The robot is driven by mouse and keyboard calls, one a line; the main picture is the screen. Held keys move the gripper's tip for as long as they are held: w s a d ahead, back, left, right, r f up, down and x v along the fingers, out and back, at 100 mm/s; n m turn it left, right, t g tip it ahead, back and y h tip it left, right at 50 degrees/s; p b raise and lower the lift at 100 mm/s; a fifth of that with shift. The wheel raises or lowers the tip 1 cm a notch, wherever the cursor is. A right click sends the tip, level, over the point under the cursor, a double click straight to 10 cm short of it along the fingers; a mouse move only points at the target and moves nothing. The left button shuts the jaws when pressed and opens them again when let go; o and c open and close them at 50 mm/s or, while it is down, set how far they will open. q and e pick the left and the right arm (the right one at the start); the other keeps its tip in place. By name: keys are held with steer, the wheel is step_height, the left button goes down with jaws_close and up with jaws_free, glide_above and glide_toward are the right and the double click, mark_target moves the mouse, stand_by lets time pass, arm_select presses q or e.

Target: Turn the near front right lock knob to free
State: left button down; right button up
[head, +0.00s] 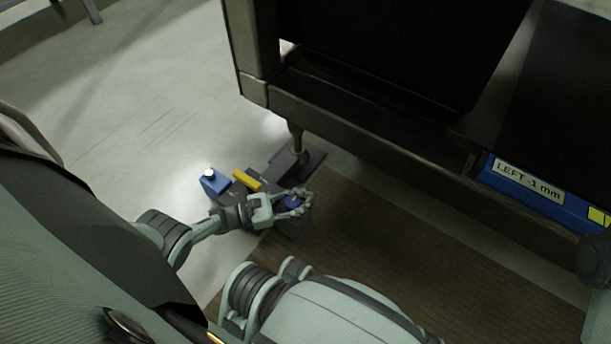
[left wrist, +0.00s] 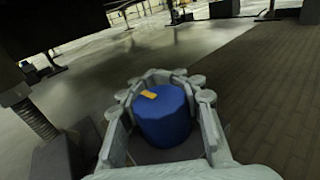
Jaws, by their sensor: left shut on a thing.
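The lock knob is a blue round cap (left wrist: 165,120) with a small yellow mark on its top, near the far left edge in the left wrist view. In the head view the knob (head: 292,203) is small and partly hidden by fingers. It sits on a dark block low by the floor. My left gripper (head: 298,203) reaches in from the left and is shut on the knob. In the left wrist view its fingers (left wrist: 163,100) stand on both sides of the knob. My right gripper is not in view.
A blue box (head: 215,184) with a white top button and a yellow bar (head: 246,180) lie beside the gripper. A machine leg (head: 296,140) stands on a foot plate behind. The dark frame above carries a blue "LEFT -1 mm" display (head: 530,183). Brown slatted flooring (head: 400,245) is clear.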

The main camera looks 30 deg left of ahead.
arm_select(q)
steer(key=shift+w+a+f+m+g, duration=0.15)
steer(key=shift+a+m+g, duration=0.15)
steer(key=shift+a, duration=0.25)
steer(key=shift+s+d+r+g+h, duration=0.3)
steer(key=shift+d+h, duration=0.2)
steer(key=shift+h, duration=0.1)
steer(key=shift+d, duration=0.1)
steer(key=c, duration=1.5)
jaws_free()
steer(key=shift+r, duration=0.1)
steer(key=o, duration=0.5)
steer(key=shift+d, duration=0.1)
